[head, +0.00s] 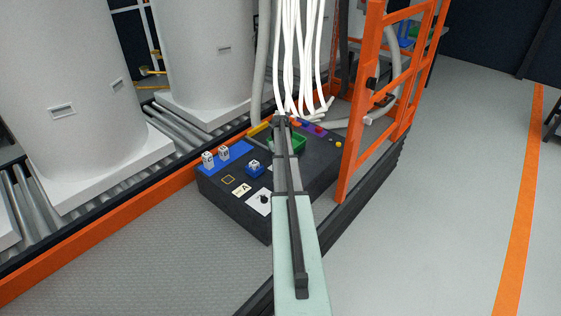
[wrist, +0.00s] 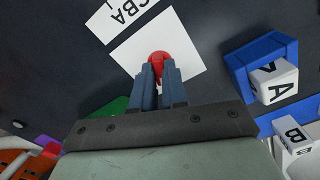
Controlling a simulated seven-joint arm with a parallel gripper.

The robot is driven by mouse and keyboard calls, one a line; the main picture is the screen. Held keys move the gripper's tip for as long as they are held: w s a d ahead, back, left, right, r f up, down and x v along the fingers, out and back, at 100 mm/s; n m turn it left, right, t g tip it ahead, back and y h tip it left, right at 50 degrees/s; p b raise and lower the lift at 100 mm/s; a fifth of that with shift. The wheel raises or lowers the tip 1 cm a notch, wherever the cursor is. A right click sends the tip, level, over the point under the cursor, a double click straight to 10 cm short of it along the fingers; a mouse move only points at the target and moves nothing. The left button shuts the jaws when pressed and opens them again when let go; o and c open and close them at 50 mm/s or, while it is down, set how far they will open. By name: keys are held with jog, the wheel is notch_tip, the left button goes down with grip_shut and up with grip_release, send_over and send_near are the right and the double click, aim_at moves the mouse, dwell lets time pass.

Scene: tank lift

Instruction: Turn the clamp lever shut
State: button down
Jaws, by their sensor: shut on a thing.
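The clamp lever's red, rounded end (wrist: 158,58) shows in the wrist view over a white card on the dark bench. My gripper (wrist: 159,72) has its two dark fingers close together, shut on this red end. The fingers hide the rest of the lever, so I cannot tell how far it is turned. In the head view my pale green arm with a dark bar reaches over the dark bench (head: 232,206), and I cannot make out the red end there.
A blue holder (wrist: 240,70) with a white lettered cube (wrist: 274,83) stands close to the fingers. Two more cubes (head: 215,155) sit on the bench's left side. A green tray (head: 298,141) lies farther back. An orange frame (head: 352,155) rises at the bench's right.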

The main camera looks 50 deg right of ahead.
jog(key=m, duration=0.6)
jog(key=shift+m, duration=0.3)
jog(key=m, duration=0.6)
jog(key=shift+m, duration=0.4)
jog(key=c, duration=1.2)
grip_release()
jog(key=shift+o, duration=0.2)
jog(key=shift+r, duration=0.15)
notch_tip(320, 180, up, 14)
jog(key=shift+f, duration=0.2)
